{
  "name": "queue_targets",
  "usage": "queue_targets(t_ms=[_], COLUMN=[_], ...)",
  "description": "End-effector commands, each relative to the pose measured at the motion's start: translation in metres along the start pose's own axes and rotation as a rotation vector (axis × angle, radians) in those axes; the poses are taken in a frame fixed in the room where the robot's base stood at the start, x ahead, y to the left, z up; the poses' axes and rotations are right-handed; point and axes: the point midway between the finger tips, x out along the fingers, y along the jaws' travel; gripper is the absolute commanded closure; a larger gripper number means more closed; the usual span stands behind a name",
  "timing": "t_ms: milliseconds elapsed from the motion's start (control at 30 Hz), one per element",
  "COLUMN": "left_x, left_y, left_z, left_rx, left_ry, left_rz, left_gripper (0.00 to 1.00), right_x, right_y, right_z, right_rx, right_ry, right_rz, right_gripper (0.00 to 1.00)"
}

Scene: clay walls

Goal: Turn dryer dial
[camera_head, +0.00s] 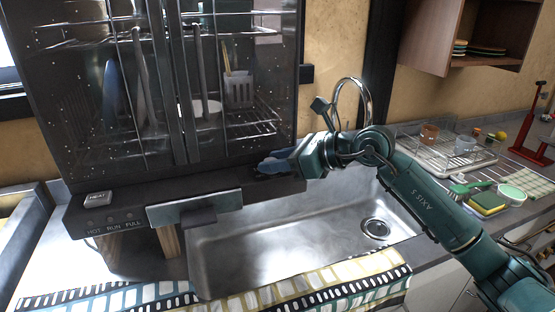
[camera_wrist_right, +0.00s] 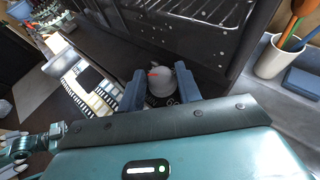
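The dish dryer (camera_head: 85,140) is a dark cabinet with two see-through doors, standing at the left end of the sink. My right gripper (camera_head: 272,166) reaches the right end of its front ledge, and its hand and fingers hide the dial in the head view. In the right wrist view, the grey round dial (camera_wrist_right: 165,88) with a small red mark lies between the two blue fingers of my right gripper (camera_wrist_right: 158,80). The fingers stand apart, one on each side of it. I cannot tell whether they touch it.
A metal sink (camera_head: 270,245) with a tall faucet (camera_head: 367,100) lies below my right arm. A patterned towel (camera_head: 330,285) covers the front counter edge. A dish rack (camera_head: 440,145), a sponge (camera_head: 487,203) and a brush (camera_head: 470,187) sit at the right. HOT, RUN and FULL lamps (camera_head: 110,219) mark the dryer's left front.

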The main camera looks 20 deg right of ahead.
Motion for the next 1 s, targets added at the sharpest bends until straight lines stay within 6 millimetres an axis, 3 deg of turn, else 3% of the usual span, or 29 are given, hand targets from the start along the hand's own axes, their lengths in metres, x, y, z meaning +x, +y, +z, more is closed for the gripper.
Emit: queue_targets(t_ms=[300,667,1000], left_x=[-0.0005,-0.0019,0.0011], left_y=[-0.0004,-0.0008,-0.0018], left_z=[-0.0022,-0.0063,0.0003], left_rx=[0.0,0.003,0.002], left_ry=[0.005,0.009,0.005], left_rz=[0.0,-0.002,-0.003], left_gripper=[1.0,1.0,1.0], right_x=[-0.0004,-0.0006,0.0013], right_y=[-0.0001,0.0016,0.0068], right_z=[0.0,0.0008,0.0001], right_rx=[0.0,0.022,0.119], right_ry=[0.0,-0.001,-0.006], right_rz=[0.0,-0.058,-0.289], right_gripper=[0.92,0.92,0.92])
